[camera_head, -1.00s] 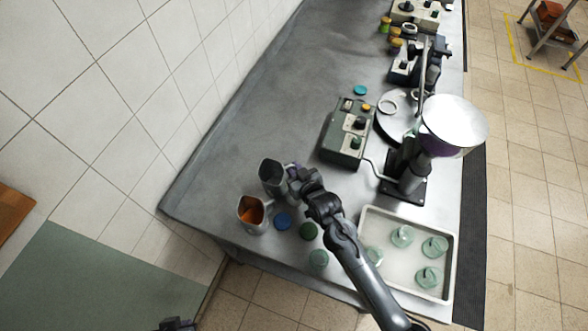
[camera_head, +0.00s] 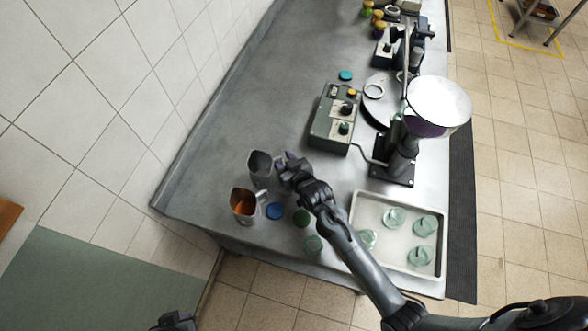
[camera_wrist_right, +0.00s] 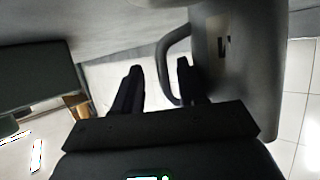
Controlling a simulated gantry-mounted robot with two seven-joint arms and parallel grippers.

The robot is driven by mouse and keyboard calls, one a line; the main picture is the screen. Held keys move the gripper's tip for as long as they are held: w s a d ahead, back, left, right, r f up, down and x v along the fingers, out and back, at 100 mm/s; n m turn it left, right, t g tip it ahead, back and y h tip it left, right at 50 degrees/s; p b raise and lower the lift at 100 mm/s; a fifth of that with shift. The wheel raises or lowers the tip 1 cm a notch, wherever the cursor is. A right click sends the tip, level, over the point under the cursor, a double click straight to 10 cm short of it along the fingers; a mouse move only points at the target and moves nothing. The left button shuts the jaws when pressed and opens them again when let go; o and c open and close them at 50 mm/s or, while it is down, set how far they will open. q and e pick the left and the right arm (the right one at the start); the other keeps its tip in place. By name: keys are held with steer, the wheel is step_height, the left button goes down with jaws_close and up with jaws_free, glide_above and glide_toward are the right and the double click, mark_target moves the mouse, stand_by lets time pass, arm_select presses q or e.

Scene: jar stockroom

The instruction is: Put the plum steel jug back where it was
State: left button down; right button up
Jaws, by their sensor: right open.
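A grey steel jug (camera_head: 262,170) stands upright on the bench near its left end. Its body (camera_wrist_right: 240,70) and looped handle (camera_wrist_right: 166,62) fill the right part of the right wrist view. My right gripper (camera_head: 286,166) is at the handle side of this jug. In the right wrist view its fingers (camera_wrist_right: 160,82) are apart, with the handle between or just beyond their tips. A second steel jug (camera_head: 236,210) with orange-brown inside stands close by, nearer the bench's end. I cannot make out a plum colour on either jug. My left gripper (camera_head: 175,321) is at the bottom edge, away from the bench.
A white tray (camera_head: 398,264) with glass jars is to the right. A control box (camera_head: 335,120) and a hopper machine (camera_head: 438,105) stand further back.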

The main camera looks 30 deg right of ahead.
steer(key=b+v, duration=0.1)
steer(key=v, duration=0.9)
steer(key=shift+s+d+r, duration=0.2)
steer(key=shift+s+r, duration=0.05)
steer(key=shift+r, duration=0.05)
